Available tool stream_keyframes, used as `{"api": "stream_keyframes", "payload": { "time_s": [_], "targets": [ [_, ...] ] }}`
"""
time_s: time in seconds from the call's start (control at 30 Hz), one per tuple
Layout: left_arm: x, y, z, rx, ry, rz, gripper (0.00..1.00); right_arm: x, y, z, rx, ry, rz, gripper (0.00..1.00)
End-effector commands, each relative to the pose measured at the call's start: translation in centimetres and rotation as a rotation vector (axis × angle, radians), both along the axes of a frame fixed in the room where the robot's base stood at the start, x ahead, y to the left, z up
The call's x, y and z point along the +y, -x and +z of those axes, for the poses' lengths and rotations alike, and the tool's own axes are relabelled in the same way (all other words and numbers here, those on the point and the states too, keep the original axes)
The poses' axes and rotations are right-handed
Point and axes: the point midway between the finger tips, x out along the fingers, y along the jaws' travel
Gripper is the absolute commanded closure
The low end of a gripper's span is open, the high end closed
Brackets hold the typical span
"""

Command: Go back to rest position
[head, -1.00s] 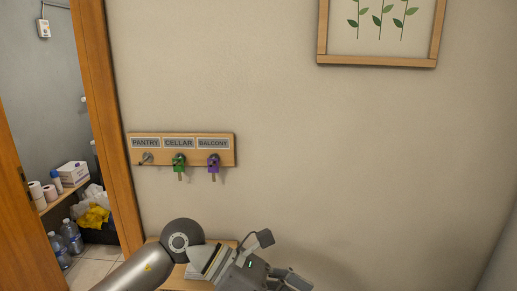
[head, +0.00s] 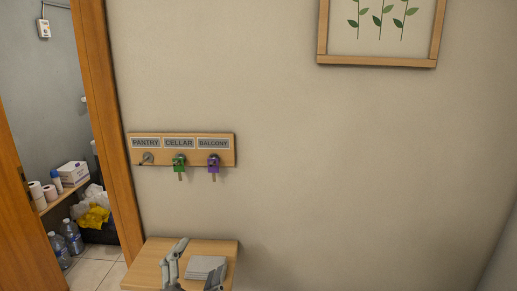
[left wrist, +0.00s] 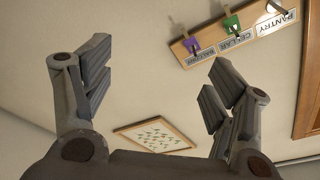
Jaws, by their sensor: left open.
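My left gripper (head: 201,262) is low in the head view, in front of a small wooden table, with its fingers spread. In the left wrist view, the two fingers of my left gripper (left wrist: 157,85) stand wide apart with nothing between them. My right gripper is in neither view.
A wooden key rack (head: 190,162) on the wall has a green key (head: 179,163) under CELLAR and a purple key (head: 213,163) under BALCONY. A grey stack (head: 206,267) lies on the wooden table (head: 145,272).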

Motion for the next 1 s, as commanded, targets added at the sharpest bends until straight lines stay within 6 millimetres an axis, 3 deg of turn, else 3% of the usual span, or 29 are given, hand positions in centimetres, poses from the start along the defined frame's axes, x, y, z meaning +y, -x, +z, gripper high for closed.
{"api": "stream_keyframes", "payload": {
  "time_s": [0.03,0.17,0.3,0.5,0.7,1.0],
  "targets": [
    [1.4,0.8,-3.0,0.121,0.059,0.044,0.21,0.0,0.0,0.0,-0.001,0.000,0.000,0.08],
    [4.6,4.0,-10.5,0.429,0.192,0.159,0.21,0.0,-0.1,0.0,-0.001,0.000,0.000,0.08],
    [6.7,9.7,-17.8,0.751,0.310,0.272,0.21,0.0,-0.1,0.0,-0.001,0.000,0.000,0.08],
    [7.8,18.6,-24.0,1.118,0.416,0.393,0.21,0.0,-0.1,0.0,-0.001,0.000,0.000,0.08],
    [8.0,26.9,-27.0,1.410,0.476,0.484,0.21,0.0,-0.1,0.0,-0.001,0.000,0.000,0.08],
    [7.7,25.2,-35.2,1.441,0.463,0.492,0.21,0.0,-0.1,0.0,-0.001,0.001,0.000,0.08]
  ]
}}
